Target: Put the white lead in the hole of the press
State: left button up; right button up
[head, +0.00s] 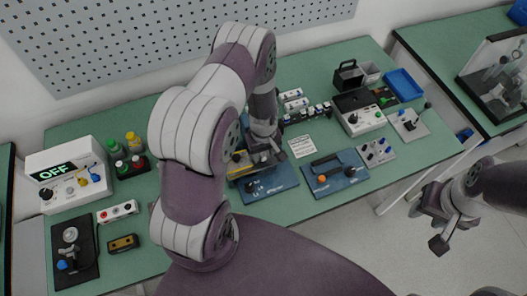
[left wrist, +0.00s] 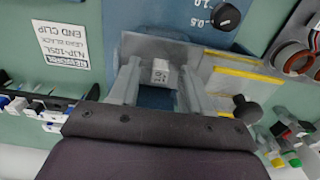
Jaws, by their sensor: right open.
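My left gripper (head: 262,160) is low over a blue board (head: 275,188) with a yellow-edged metal fixture (head: 238,163), perhaps the press. In the left wrist view, its fingers (left wrist: 158,88) stand apart, with a small white block (left wrist: 160,71) between them. The block has dark print and may be the white lead's tag. Gaps show beside it, and I cannot tell if it is gripped. A metal plate with yellow stripes (left wrist: 235,73) lies right of the fingers. I cannot make out the hole. My right gripper (head: 428,229) is open and empty, beyond the bench's right front edge.
A second blue board (head: 334,182) with a black handle lies to the right. The OFF meter (head: 65,172) and several coloured bottles stand at the left. A white instrument (head: 362,122), a black holder (head: 347,75) and a blue tray (head: 404,84) stand at the right.

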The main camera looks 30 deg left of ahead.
pick_arm(q)
jog(key=shift+r, duration=0.1)
jog(key=shift+w+r, duration=0.1)
jog(key=shift+r, duration=0.25)
notch_tip(320, 180, up, 12)
jog(key=b, duration=0.2)
jog(key=shift+f, duration=0.1)
dwell(1.3)
